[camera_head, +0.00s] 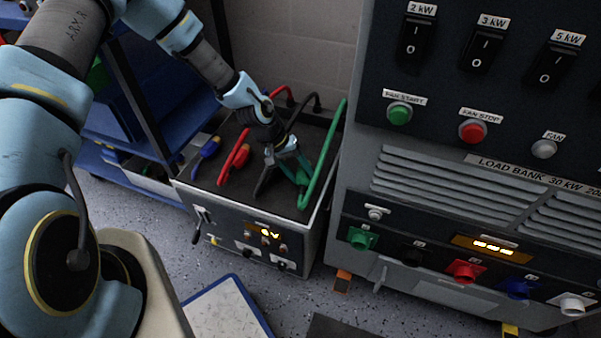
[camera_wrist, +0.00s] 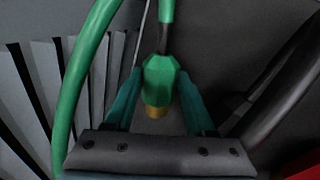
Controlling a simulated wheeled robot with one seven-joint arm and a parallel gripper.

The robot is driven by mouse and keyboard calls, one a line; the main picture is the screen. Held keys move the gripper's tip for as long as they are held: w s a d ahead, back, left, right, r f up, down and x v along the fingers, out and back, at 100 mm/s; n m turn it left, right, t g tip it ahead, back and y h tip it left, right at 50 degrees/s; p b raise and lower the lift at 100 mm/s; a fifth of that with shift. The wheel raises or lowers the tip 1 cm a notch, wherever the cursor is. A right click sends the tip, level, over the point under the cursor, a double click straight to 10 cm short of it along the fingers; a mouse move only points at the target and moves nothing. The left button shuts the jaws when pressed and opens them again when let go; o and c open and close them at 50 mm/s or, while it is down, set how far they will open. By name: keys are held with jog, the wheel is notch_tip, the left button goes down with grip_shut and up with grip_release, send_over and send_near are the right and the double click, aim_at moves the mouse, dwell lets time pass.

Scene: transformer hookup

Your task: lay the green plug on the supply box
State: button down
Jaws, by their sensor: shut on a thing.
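The green plug (camera_wrist: 160,85) sits between my gripper's fingers (camera_wrist: 160,100) in the wrist view, with its brass tip toward the palm and a green cable running from its far end. In the head view my gripper (camera_head: 281,178) is shut on it, low over the dark top of the supply box (camera_head: 318,222). The plug itself is mostly hidden there by the fingers. The green cable (camera_head: 325,155) arcs up at the right side of the box top. I cannot tell whether the plug touches the top.
A red plug (camera_head: 235,163) and a blue plug (camera_head: 206,150) lie on the left of the box top. Black and red cables arch at its back. The load bank (camera_head: 460,185) stands close on the right. A blue shelf cart (camera_head: 110,170) is on the left.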

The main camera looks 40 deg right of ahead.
jog(key=shift+c, duration=1.6)
grip_release()
jog(key=shift+f, duration=0.1)
jog(key=shift+o, duration=0.7)
jog(key=shift+a, duration=0.1)
jog(key=shift+f, duration=0.1)
jog(key=shift+a, duration=0.1)
jog(key=v, duration=1.1)
jog(key=shift+s+d+p, duration=0.1)
jog(key=shift+d+p, duration=0.15)
jog(key=shift+p, duration=0.05)
